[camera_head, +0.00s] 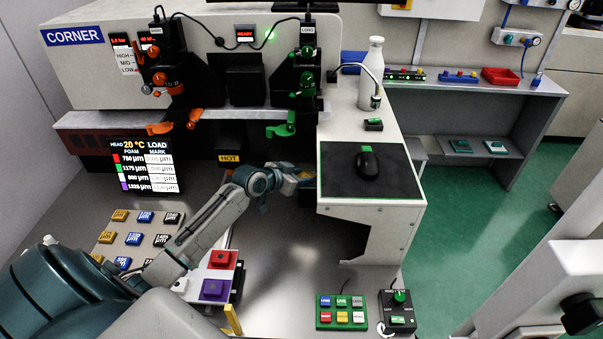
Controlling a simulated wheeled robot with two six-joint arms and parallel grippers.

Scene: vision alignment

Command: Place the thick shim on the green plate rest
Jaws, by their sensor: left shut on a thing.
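My left gripper (301,176) reaches in from the left to the foot of the bench machine, beside the white desk. It is shut on a small yellowish piece, probably a shim (304,175), mostly hidden by the fingers; its thickness cannot be told. Gold shims (120,215), blue shims (146,217) and dark shims (172,219) lie on a tray at the left. A red pad (221,260) and a purple pad (213,289) stand under my left forearm. I cannot make out a green plate rest; my arm covers part of that area.
Orange and green levers (281,129) hang from the machine above my gripper. The white desk (385,130) holds a mouse (368,163) on a black mat and a white bottle (371,75). A button panel (341,311) lies at the front. The metal surface between is clear.

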